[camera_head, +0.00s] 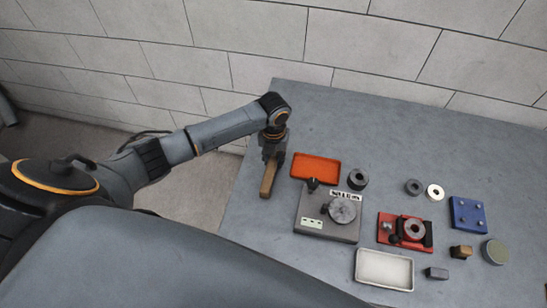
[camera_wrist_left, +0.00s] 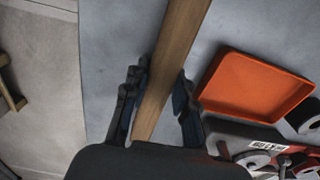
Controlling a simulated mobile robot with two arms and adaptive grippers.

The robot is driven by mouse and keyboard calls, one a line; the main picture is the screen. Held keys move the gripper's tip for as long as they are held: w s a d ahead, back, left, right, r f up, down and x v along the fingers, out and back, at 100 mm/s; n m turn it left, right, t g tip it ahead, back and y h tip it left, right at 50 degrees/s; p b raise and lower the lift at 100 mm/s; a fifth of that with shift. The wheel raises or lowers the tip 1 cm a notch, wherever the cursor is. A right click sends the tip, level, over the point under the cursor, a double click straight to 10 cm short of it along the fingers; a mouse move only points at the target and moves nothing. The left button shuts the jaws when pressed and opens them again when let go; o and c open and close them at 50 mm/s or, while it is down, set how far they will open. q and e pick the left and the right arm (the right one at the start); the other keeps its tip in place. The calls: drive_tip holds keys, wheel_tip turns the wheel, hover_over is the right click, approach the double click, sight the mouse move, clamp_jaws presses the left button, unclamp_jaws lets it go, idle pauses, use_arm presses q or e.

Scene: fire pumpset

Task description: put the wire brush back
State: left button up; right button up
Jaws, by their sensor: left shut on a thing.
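The wire brush (camera_head: 268,179) shows as a long wooden bar near the table's left edge in the head view; its bristles are not visible. My left gripper (camera_head: 273,153) is shut on it from above. In the left wrist view the wooden bar (camera_wrist_left: 172,65) runs between the two dark fingers of the gripper (camera_wrist_left: 159,95) and out past the top edge. I cannot tell whether the brush touches the table or hangs just above it. My right gripper is not in view.
An orange tray (camera_head: 315,167) lies just right of the brush. Beyond it are a grey plate fixture (camera_head: 310,226), a red fixture (camera_head: 387,237), a white tray (camera_head: 384,270), a blue block (camera_head: 468,215) and several rings. The table's back strip is clear; a wall stands behind.

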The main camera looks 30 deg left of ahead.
sight(273, 158)
use_arm(q)
drive_tip(key=shift+f, duration=0.1)
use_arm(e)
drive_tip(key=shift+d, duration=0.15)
use_arm(q)
drive_tip(key=o, duration=1)
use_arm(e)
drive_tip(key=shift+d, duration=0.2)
use_arm(q)
wheel_tip(273, 158, up, 12)
drive_tip(key=shift+r+b, duration=0.15)
drive_tip(key=shift+b, duration=0.55)
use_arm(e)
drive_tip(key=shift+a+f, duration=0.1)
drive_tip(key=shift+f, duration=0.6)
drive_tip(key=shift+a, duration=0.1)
